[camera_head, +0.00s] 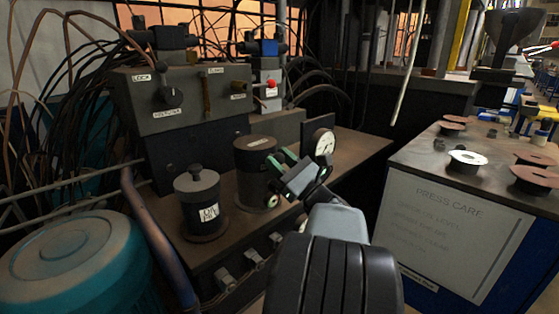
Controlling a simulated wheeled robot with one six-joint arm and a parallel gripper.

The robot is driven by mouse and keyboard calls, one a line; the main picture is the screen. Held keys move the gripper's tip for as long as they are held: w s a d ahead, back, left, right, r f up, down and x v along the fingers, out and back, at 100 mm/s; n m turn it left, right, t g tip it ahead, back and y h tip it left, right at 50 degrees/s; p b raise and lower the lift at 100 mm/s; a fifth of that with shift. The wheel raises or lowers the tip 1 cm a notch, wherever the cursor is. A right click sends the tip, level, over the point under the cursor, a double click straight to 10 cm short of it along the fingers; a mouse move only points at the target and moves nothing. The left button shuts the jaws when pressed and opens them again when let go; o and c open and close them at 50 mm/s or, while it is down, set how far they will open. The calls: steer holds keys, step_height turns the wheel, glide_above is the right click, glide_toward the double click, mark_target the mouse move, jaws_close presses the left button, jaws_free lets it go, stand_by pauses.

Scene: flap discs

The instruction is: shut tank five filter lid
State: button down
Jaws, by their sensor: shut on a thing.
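A dark round canister (257,182) stands on the brown bench, with a flat lid (255,142) bearing a small label on top. The lid looks level on the canister; any narrow gap at its rim is too small to tell. My gripper (280,164) reaches in from the lower right, its green-tipped fingers at the canister's upper right side. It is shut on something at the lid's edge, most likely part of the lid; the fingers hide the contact. A second dark canister (200,207) with a knobbed top and white label stands in front to the left. Which is tank five is not readable.
A grey control box (190,98) with a lever stands behind the canisters. A round gauge (323,142) is just right of my gripper. A teal drum (65,262) and a pipe (155,235) are at left. A cabinet (450,235) with reels stands at right.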

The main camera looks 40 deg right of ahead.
steer(key=c, duration=1)
jaws_free()
steer(key=shift+w+a+f, duration=0.1)
steer(key=shift+w+f, duration=0.05)
steer(key=shift+o, duration=1.1)
steer(key=p+v, duration=0.1)
steer(key=v, duration=1.3)
steer(key=shift+p, duration=0.4)
steer(key=shift+r, duration=0.25)
